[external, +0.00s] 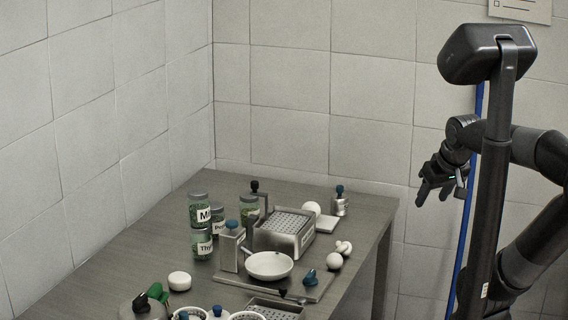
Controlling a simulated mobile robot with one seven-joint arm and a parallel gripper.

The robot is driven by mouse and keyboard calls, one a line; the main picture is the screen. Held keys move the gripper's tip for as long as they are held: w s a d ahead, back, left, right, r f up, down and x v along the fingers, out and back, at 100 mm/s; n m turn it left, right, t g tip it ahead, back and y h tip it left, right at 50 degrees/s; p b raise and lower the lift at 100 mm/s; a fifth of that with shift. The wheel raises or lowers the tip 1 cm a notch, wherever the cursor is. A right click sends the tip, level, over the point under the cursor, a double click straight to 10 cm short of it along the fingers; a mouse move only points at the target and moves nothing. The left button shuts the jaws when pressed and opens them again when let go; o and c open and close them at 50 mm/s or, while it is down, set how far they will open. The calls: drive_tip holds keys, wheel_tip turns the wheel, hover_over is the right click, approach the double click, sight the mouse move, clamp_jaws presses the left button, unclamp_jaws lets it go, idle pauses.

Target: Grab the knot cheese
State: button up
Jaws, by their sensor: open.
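A small white lumpy piece that looks like the knot cheese (344,247) lies on the table near its right side. It touches or nearly touches a smooth white ball (334,261) in front of it. My gripper (437,190) is open and empty. It hangs in the air to the right of the table, higher in the picture than the cheese and well apart from it.
Several jars (201,243) stand farther left. A small metal shaker (340,204) stands behind. The table's right edge (388,235) is close to the cheese.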

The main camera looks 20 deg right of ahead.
drive_tip(key=w+a+f+n+g, duration=0.1)
drive_tip(key=w+a+f+n, duration=0.1)
drive_tip(key=w, duration=0.4)
drive_tip(key=w+a+f+n+g, duration=0.1)
drive_tip(key=w+a+n, duration=0.15)
drive_tip(key=w, duration=0.45)
drive_tip(key=n+g+h, duration=0.2)
drive_tip(key=n, duration=0.3)
approach(345, 243)
drive_tip(key=shift+m, duration=0.25)
drive_tip(key=x, duration=0.4)
drive_tip(key=shift+s+d+f, duration=0.25)
drive_tip(key=shift+s+d, duration=0.1)
drive_tip(key=shift+d, duration=0.1)
drive_tip(key=shift+w+a+x, duration=0.1)
drive_tip(key=shift+a+x, duration=0.05)
drive_tip(key=shift+x, duration=0.7)
drive_tip(key=shift+w+a+x, duration=0.1)
drive_tip(key=shift+a+x, duration=0.05)
drive_tip(key=shift+x, duration=0.75)
drive_tip(key=shift+w+a+x, duration=0.1)
drive_tip(key=shift+a+x, duration=0.05)
drive_tip(key=shift+x, duration=0.7)
drive_tip(key=c, duration=0.6)
